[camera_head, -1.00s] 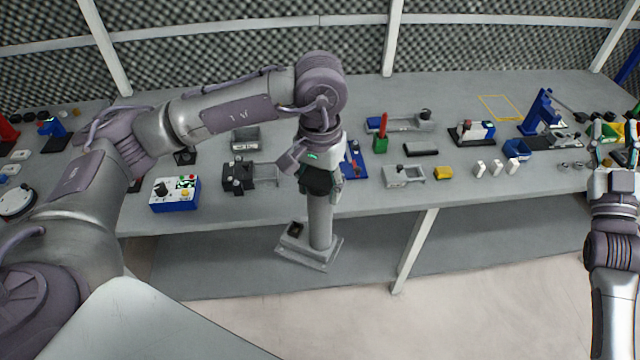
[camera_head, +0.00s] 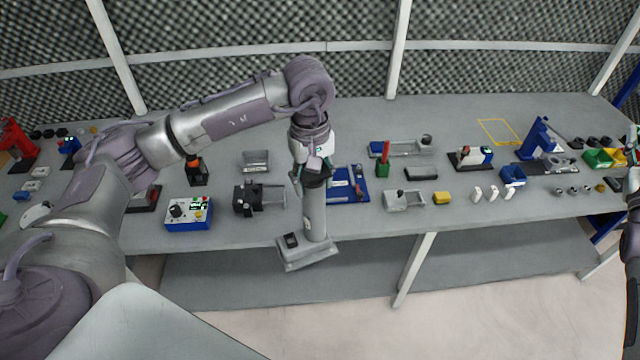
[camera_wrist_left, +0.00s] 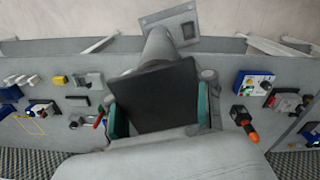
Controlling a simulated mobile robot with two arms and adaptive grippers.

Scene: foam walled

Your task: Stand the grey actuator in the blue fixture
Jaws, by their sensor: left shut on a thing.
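The grey actuator (camera_head: 314,215), a cylinder with a flat square foot, hangs nearly upright with a slight tilt. My left gripper (camera_head: 314,168) is shut on its dark upper end. The foot overlaps the bench's front edge in the head view. In the left wrist view, the dark end lies between the fingers (camera_wrist_left: 160,112), and the cylinder (camera_wrist_left: 158,48) and foot extend away. The blue fixture (camera_head: 357,190) lies flat on the bench behind and right of the actuator, partly hidden by it. My right gripper (camera_head: 632,150) is at the right picture edge, mostly cut off; its jaws are unclear.
A blue control box (camera_head: 188,212) and a dark clamp-like device (camera_head: 246,198) stand left of the actuator. A green block with a red handle (camera_head: 383,165) and a grey bracket (camera_head: 403,200) stand right of the fixture. The bench front strip (camera_head: 370,222) is clear.

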